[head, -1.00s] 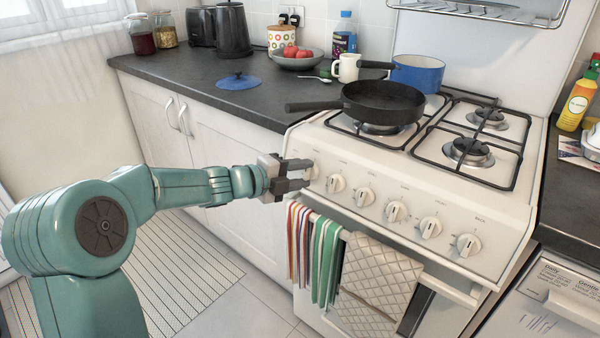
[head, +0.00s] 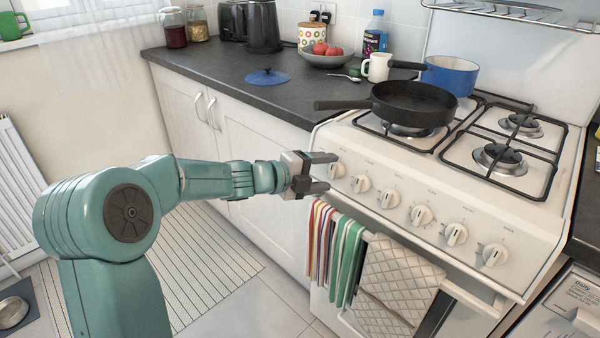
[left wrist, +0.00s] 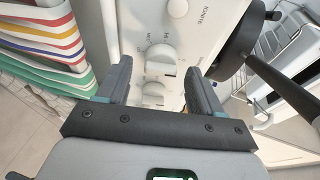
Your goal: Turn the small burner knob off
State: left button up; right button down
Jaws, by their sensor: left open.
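The white stove front (head: 400,218) carries a row of several white control knobs. My left gripper (head: 331,172) is open at the left end of the row, with one finger above and one below the leftmost knob (head: 336,169). In the left wrist view, a white knob (left wrist: 153,91) shows between the two dark fingers (left wrist: 160,85), and another knob (left wrist: 162,53) is just beyond. I cannot tell whether the fingers touch the knob. The knob labels are too small to read in the head view, so I cannot tell which knob is the small burner's. My right gripper is not in view.
A black frying pan (head: 414,102) sits on the left burner, its handle reaching left over the counter. A blue pot (head: 450,75) stands behind it. Striped towels (head: 333,250) and a quilted cloth (head: 395,285) hang below the knobs. The other knobs lie to the right.

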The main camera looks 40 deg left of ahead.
pick_arm(q)
jog(key=p+v, duration=0.2)
jog(key=v, duration=1.3)
jog(key=shift+s, duration=0.3)
jog(key=shift+a, duration=0.1)
